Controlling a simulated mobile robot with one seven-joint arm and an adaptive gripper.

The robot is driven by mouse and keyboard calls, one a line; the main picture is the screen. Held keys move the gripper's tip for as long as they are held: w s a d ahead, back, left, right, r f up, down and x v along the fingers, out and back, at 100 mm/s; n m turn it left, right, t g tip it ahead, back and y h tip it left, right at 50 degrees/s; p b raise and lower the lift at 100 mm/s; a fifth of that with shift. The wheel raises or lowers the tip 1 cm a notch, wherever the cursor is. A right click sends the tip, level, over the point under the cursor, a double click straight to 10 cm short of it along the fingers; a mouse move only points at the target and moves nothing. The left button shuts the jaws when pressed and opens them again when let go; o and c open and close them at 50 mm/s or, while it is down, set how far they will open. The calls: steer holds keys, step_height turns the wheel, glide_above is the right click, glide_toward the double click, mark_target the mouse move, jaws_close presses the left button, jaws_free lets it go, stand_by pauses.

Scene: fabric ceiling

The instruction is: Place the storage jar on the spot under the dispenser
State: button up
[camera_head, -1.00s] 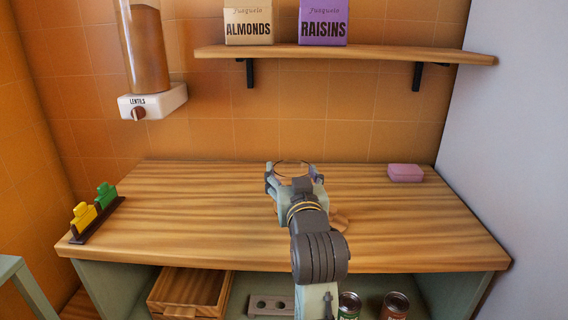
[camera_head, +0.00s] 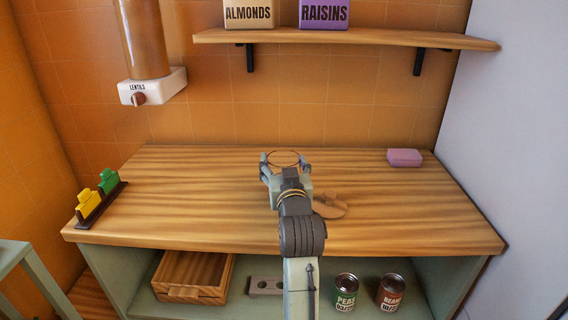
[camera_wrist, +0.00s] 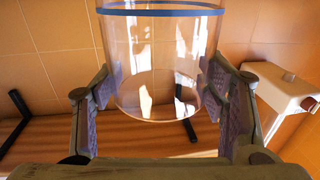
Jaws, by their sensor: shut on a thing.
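The storage jar (camera_wrist: 160,60) is clear, with a blue band near its rim. In the wrist view it stands between the two fingers of my gripper (camera_wrist: 165,105), which is shut on it. In the head view my gripper (camera_head: 286,165) is over the middle of the counter, and only the jar's round rim (camera_head: 284,153) shows. The lentils dispenser (camera_head: 152,86) is a white box with a brown knob under a clear tube, on the back wall at the left. It also shows at the right of the wrist view (camera_wrist: 290,88). The spot under it is bare wood.
The wooden counter (camera_head: 190,190) is mostly clear. A pink block (camera_head: 404,158) lies at the right, and a rack with yellow and green clips (camera_head: 97,199) is at the left edge. A shelf (camera_head: 350,39) holds almonds and raisins boxes. A drawer and cans are below.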

steer(key=shift+f, duration=0.15)
steer(key=o, duration=1.9)
